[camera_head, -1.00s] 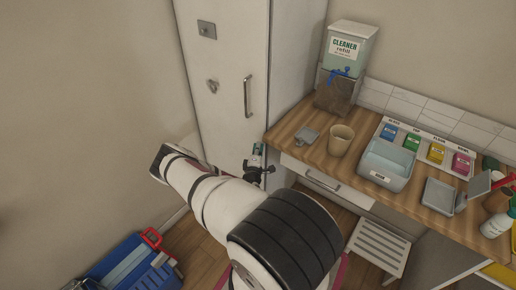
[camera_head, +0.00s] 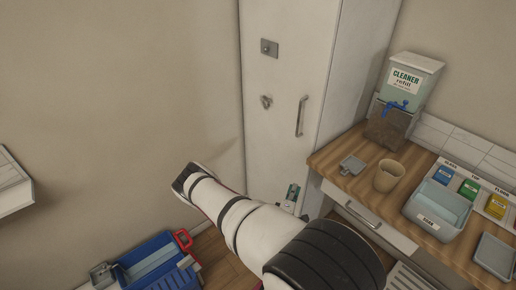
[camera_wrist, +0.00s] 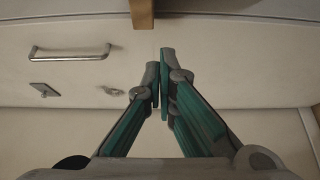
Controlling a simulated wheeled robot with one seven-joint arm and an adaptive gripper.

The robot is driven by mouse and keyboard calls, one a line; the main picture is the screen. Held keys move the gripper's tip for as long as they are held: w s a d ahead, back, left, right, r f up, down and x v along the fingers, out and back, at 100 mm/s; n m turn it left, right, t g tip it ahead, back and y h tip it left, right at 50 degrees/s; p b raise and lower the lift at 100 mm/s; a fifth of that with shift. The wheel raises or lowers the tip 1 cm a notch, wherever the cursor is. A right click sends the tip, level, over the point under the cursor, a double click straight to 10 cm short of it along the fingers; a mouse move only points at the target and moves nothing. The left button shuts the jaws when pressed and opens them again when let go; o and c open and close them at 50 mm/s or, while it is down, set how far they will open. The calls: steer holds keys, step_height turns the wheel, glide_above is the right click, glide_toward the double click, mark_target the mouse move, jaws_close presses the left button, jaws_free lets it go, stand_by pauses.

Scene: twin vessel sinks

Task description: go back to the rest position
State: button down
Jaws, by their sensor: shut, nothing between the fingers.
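My gripper (camera_wrist: 160,75) shows large in the wrist view, its two green-lined fingers together at the tips with nothing between them. Behind it in that view is the pale cabinet front with its bar handle (camera_wrist: 70,52). In the head view my arm reaches from the bottom centre toward the upper left, and my gripper is mostly hidden behind it. Only a small green and grey part of the gripper (camera_head: 291,197) shows beside the arm, in front of the tall white cabinet (camera_head: 290,130). The gripper touches nothing that I can make out.
A wooden counter (camera_head: 335,170) at the right holds a cleaner dispenser (camera_head: 405,85), a tan cup (camera_head: 389,175) and a grey-blue bin (camera_head: 437,210). A blue crate (camera_head: 150,265) with a red handle is on the floor at the lower left. A white box-like edge (camera_head: 12,185) juts in at the far left.

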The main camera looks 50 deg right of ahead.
steer(key=w+a+r+m+g+y, duration=0.1)
steer(key=a+r+m+g, duration=0.2)
steer(key=r, duration=0.6)
steer(key=w+a+r+m+g, duration=0.1)
steer(key=w+r+m+g, duration=0.1)
steer(key=r+m+g, duration=0.5)
steer(key=w+a+r+g+y, duration=0.1)
steer(key=a+r+g, duration=0.15)
steer(key=r, duration=0.85)
steer(key=s+a+r+n+t+y, duration=0.2)
steer(key=a+r+y, duration=0.3)
steer(key=a, duration=0.6)
steer(key=s+a+r+n+t+y+b, duration=0.1)
steer(key=s+a+r+t+y, duration=0.2)
steer(key=a+r, duration=0.6)
steer(key=s+a+r+n+t+y+b, duration=0.1)
steer(key=a+r+t+y, duration=0.5)
steer(key=a, duration=0.8)
step_height(320, 180, up, 2)
steer(key=shift+s+r+n+y, duration=0.1)
steer(key=shift+s+n+y, duration=0.2)
steer(key=shift+s+n, duration=0.55)
